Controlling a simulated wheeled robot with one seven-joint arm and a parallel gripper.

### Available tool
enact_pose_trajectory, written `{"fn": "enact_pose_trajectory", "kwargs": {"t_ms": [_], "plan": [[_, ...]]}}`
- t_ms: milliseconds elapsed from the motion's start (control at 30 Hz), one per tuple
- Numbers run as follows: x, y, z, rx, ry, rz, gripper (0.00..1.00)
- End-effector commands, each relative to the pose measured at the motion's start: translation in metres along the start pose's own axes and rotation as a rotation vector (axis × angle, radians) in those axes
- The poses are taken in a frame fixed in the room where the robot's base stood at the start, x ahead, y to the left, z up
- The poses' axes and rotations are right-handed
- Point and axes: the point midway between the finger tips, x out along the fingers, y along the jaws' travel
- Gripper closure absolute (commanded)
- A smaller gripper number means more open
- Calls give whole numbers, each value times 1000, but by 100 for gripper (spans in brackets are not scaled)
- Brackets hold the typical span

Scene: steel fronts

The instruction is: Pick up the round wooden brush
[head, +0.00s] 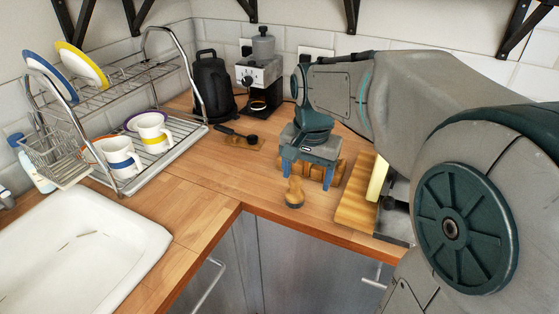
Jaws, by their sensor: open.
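The round wooden brush (294,194), with a knobbed wooden handle and a darker round base, stands on the wooden worktop near the inner corner edge. My gripper (306,179) points down, with its two blue fingers spread apart. It appears just behind and slightly right of the brush in the head view. Nothing visible is held between the fingers, and the brush looks apart from them. Whether the fingertips touch the worktop or the wooden item behind them is hard to tell.
A slatted wooden item (335,169) lies behind my gripper, partly hidden. A wooden board (354,200) lies to the right. Worktop left of the brush is clear.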

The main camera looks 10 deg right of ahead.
Motion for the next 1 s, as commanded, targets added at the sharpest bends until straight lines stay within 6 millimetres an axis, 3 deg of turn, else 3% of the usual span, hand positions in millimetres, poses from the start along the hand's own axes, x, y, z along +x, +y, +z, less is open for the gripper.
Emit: {"fn": "enact_pose_trajectory", "kwargs": {"t_ms": [100, 333, 467, 800, 1000], "plan": [[0, -20, -30, 151, -36, 26, 29], [3, -38, -62, 332, -67, 57, 29], [12, -39, -65, 361, -74, 65, 29], [74, -36, -60, 362, -74, 64, 29], [90, -36, -59, 361, -71, 62, 29]]}}
